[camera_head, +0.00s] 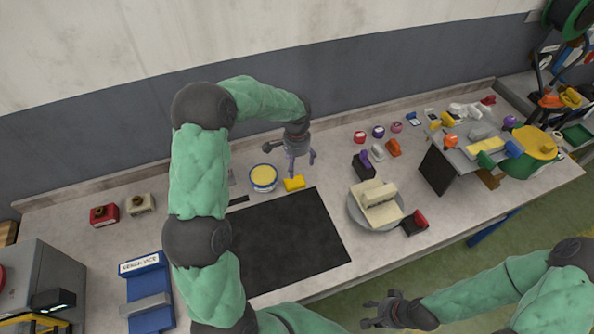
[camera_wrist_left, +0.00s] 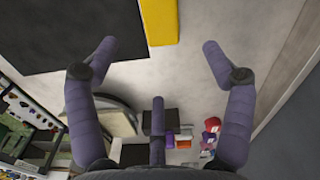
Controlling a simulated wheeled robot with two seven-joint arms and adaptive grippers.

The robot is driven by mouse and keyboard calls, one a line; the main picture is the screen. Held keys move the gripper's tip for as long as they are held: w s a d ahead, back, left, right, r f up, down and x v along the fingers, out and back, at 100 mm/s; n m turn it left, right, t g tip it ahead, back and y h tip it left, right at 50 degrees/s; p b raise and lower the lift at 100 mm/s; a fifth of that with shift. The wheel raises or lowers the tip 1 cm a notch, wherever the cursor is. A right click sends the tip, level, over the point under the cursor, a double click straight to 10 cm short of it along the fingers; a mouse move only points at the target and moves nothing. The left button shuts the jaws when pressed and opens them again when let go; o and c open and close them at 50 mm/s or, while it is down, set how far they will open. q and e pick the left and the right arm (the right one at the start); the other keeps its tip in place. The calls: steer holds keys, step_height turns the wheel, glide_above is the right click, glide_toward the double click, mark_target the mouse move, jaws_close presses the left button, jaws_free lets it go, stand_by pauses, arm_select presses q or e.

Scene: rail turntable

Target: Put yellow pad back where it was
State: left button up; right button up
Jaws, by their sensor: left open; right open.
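A small yellow pad (camera_head: 294,184) lies on the bench beside a blue-and-white tin with a yellow top (camera_head: 263,177), just behind the black mat (camera_head: 290,240). The pad also shows at the top of the left wrist view (camera_wrist_left: 158,22), cut off by the frame edge. My left gripper (camera_head: 302,162) is open and empty above the bench, behind and slightly right of the pad. In the left wrist view its spread fingers (camera_wrist_left: 158,48) have the pad ahead of them, apart from it. My right gripper (camera_head: 374,312) is open and empty at the front, off the bench edge.
A round plate (camera_head: 357,213) with a cream block stands right of the mat. A turntable (camera_head: 535,142) and a raised grey board (camera_head: 460,145) with coloured pieces are at the right. Red (camera_head: 104,215) and cream boxes and a blue holder (camera_head: 150,312) are at left.

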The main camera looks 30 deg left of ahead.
arm_select(q)
steer(key=shift+r, duration=1.1)
steer(key=shift+r, duration=0.1)
